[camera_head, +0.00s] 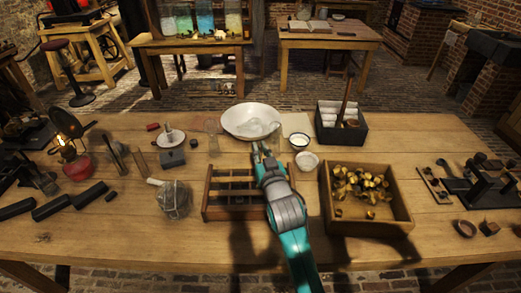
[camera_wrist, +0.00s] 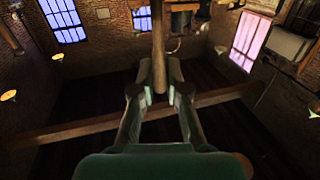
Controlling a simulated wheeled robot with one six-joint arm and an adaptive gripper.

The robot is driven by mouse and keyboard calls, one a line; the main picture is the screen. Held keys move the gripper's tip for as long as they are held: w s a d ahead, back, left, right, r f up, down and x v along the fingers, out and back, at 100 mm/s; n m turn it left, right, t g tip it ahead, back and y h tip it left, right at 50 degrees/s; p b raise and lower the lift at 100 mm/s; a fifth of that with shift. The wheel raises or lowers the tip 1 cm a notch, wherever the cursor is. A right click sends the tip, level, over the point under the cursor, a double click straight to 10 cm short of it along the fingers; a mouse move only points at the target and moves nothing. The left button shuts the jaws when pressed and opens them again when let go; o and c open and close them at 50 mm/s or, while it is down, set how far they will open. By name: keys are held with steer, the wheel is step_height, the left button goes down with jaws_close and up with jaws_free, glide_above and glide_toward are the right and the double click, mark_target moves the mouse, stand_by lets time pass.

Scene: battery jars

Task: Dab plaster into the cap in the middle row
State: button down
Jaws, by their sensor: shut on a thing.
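My gripper (camera_head: 262,147) is at the near rim of a wide white bowl (camera_head: 235,108). In the wrist view my gripper (camera_wrist: 159,93) is shut on a brown wooden stick-like tool (camera_wrist: 159,45), which extends away from the fingers. The tool's far end cannot be made out. A pale grey mass (camera_head: 255,129) lies in the bowl; whether it is plaster is unclear. A slotted wooden rack (camera_head: 207,208) stands in front of the bowl, its right part hidden by my arm. No cap can be made out in its rows. Brass caps (camera_head: 362,185) lie heaped in a wooden box (camera_head: 380,228).
Two small white bowls (camera_head: 307,160) stand right of my gripper. A dark box (camera_head: 327,132) holding white rolls and an upright handle is farther right. A glass jar (camera_head: 174,200) stands left of the rack, and a lit oil lamp (camera_head: 76,166) farther left.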

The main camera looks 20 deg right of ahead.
steer(key=shift+f, duration=0.25)
stand_by(0.4)
steer(key=shift+r, duration=0.15)
stand_by(0.7)
steer(key=shift+r, duration=3.7)
